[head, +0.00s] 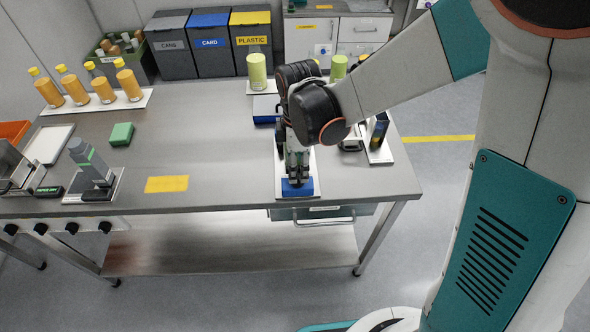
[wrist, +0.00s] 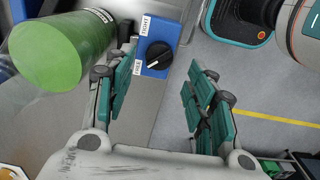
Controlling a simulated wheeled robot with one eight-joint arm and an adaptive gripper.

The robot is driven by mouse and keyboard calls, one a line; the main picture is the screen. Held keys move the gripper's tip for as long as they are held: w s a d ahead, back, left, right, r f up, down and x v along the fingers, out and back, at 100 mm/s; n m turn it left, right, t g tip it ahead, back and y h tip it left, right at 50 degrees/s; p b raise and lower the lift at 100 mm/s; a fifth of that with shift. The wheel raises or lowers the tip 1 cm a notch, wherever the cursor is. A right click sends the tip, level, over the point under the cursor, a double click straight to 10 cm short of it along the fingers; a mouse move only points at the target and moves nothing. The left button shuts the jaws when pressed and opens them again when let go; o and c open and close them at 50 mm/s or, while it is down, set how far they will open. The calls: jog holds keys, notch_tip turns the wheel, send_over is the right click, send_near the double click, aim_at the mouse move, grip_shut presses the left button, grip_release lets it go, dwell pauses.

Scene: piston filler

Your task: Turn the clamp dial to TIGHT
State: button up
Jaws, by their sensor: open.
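The clamp dial (wrist: 158,56) is a round black knob with a white pointer mark, set on a blue block (wrist: 166,27). A TIGHT label (wrist: 145,25) and a FREE label (wrist: 137,68) are beside it. The white mark lies on the lower left of the knob, toward FREE. In the head view the blue block (head: 298,188) is at the table's front edge, and the knob is hidden by my gripper (head: 297,174). In the wrist view my gripper (wrist: 163,70) is open and empty, its teal fingers either side of the dial's line; contact cannot be told.
A green cylinder (wrist: 62,50) stands close left of the fingers in the wrist view. The steel table (head: 220,155) has free room left of the block, around a yellow pad (head: 166,184). A black-and-white device (head: 378,138) stands to the right.

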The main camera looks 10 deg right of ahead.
aim_at(298, 178)
jog(key=shift+f+b, duration=0.7)
jog(key=shift+f, duration=1.85)
jog(key=shift+c, duration=0.5)
jog(key=c, duration=0.9)
